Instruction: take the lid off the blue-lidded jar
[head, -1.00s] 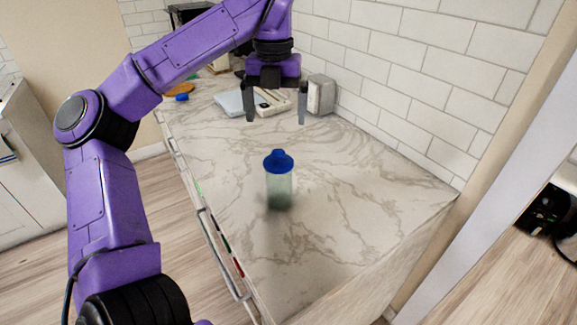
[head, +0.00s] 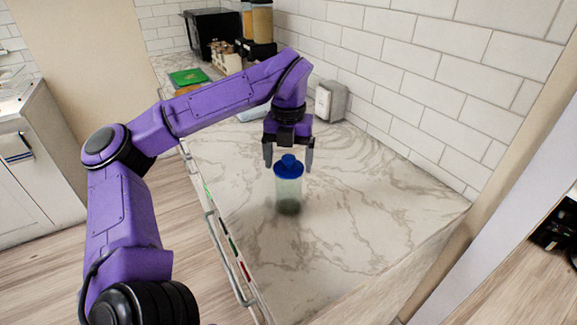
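The jar (head: 289,193) is a clear greenish cylinder standing upright on the marble counter. Its blue lid (head: 289,167), with a raised knob, sits on top of it. My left gripper (head: 288,164) points down at the lid, with its two dark fingers apart on either side of the knob and lid. I see gaps between the fingers and the lid, so it is open and appears to hold nothing. Its exact depth relative to the jar is hard to tell. My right gripper is not in the view.
The marble counter (head: 350,220) is clear around the jar. A grey box (head: 331,101) stands against the tiled wall behind. A green board (head: 188,77), several jars and a black appliance (head: 212,30) are at the far end. Drawer handles line the left edge.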

